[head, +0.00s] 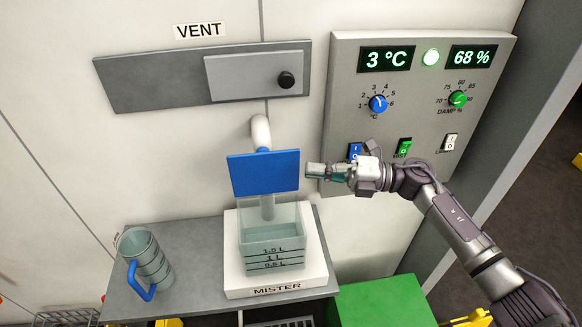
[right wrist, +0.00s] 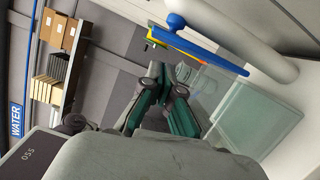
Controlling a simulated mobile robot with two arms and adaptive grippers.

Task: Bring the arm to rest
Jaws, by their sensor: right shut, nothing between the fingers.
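My right gripper (head: 316,170) is at the middle of the head view, shut and empty, just right of the mister's blue lid. In the right wrist view its fingers (right wrist: 155,85) come together, with nothing held between them. My right arm reaches in from the lower right, in front of the control panel (head: 350,90). My left gripper is not in view.
The mister tank (head: 275,262) stands on the grey shelf (head: 195,220), its blue lid (head: 263,173) raised. A jug (head: 150,258) with a blue handle stands to its left. A green box (head: 385,302) is below right. The vent slider (head: 255,73) is above.

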